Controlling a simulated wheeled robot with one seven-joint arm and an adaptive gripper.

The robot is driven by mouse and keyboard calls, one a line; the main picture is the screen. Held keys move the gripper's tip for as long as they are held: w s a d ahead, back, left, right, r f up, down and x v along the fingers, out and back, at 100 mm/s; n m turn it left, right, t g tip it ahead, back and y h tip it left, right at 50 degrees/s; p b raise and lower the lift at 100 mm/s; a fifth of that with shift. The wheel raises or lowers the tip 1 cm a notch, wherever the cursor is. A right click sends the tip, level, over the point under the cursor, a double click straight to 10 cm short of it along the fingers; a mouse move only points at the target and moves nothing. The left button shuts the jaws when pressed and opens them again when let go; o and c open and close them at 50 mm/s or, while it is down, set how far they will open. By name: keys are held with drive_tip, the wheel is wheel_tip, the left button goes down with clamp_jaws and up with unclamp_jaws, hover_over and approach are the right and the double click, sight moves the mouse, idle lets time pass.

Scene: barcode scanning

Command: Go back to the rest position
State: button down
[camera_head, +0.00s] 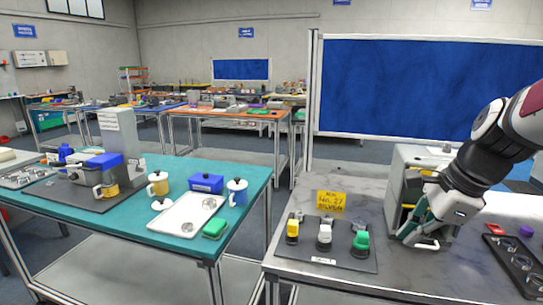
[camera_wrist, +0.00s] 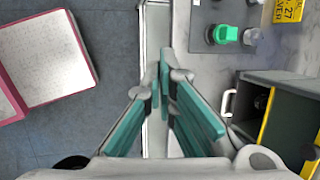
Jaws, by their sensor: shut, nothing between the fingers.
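My gripper (camera_head: 413,229) is in front of a grey drawer cabinet (camera_head: 400,165) on the right-hand table, with my arm reaching in from the upper right. In the wrist view its two teal fingers (camera_wrist: 164,75) meet at the tips with nothing between them. They hang over the table's edge strip. The cabinet (camera_wrist: 282,85) is to the right of the fingers in the wrist view, and its handle (camera_wrist: 227,103) stands clear of them. In the head view my gripper and arm hide part of the cabinet's front.
A dark mat (camera_head: 335,257) holds yellow, white and green-topped items left of my gripper, beside a yellow sign (camera_head: 331,202). A black tray (camera_head: 509,262) lies at the right. A teal table (camera_head: 140,232) stands left, across a gap. Grey floor (camera_wrist: 85,125) shows past the edge.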

drive_tip(key=s+a+r+n+h, duration=0.1)
drive_tip(key=s+a+n, duration=0.2)
drive_tip(key=s+n, duration=0.6)
drive_tip(key=s+a+r+n+t+h, duration=0.1)
drive_tip(key=s+a+n, duration=0.3)
drive_tip(key=s+n, duration=0.5)
drive_tip(key=shift+a+n+h, duration=0.15)
drive_tip(key=shift+n+h, duration=0.15)
drive_tip(key=shift+n, duration=1)
drive_tip(key=shift+r, duration=0.15)
